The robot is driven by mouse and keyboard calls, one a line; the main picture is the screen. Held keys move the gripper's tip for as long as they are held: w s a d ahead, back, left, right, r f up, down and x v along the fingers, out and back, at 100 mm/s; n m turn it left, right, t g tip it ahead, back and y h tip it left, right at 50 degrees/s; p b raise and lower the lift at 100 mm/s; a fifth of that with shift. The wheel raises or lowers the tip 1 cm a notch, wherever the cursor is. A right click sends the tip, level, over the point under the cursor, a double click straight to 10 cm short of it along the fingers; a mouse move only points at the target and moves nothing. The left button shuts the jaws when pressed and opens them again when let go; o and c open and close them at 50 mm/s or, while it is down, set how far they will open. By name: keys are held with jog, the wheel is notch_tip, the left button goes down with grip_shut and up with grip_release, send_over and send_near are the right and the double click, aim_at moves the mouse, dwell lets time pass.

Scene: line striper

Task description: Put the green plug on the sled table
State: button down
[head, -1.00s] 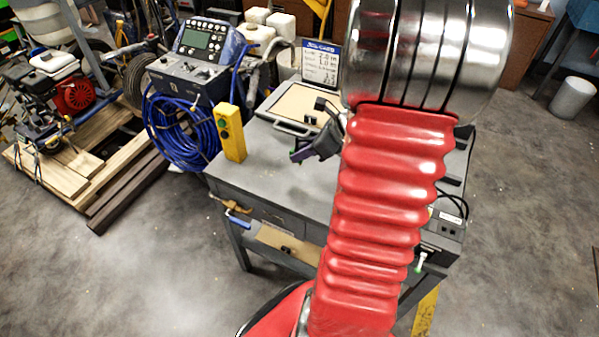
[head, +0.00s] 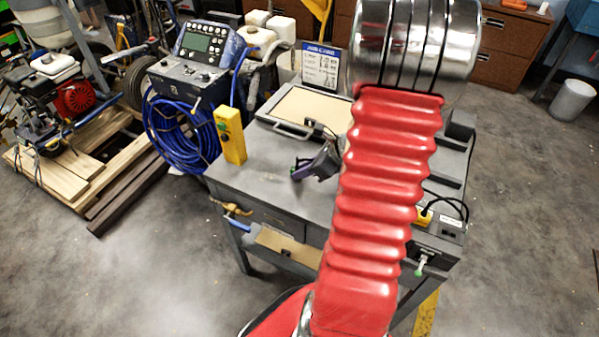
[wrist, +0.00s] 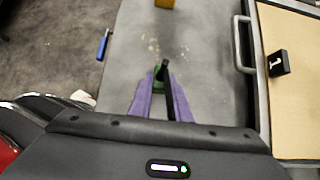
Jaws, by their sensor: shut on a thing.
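My gripper (head: 300,172) hangs over the grey bench top (head: 262,165), left of my red arm. In the wrist view its purple fingers (wrist: 162,97) are closed on the green plug (wrist: 159,71), of which only a small green part shows at the fingertips. A dark bar stands between the fingers. In the head view the plug cannot be made out. A tan-topped panel with a grey handle, which looks like the sled table (head: 300,105), lies at the back of the bench. In the wrist view it is at the right (wrist: 292,110), apart from the fingers.
A small black block (wrist: 278,63) is on the tan panel. A yellow control box (head: 231,137) stands at the bench's left edge, beside a blue hose coil (head: 180,130). A sign (head: 321,66) stands behind the panel. Bench top around the fingertips is mostly clear.

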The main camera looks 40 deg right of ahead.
dwell(0.3)
jog(key=c, duration=1.7)
grip_release()
jog(key=shift+f, duration=0.1)
jog(key=shift+o, duration=0.2)
jog(key=v, duration=1.2)
jog(key=shift+w+a, duration=0.1)
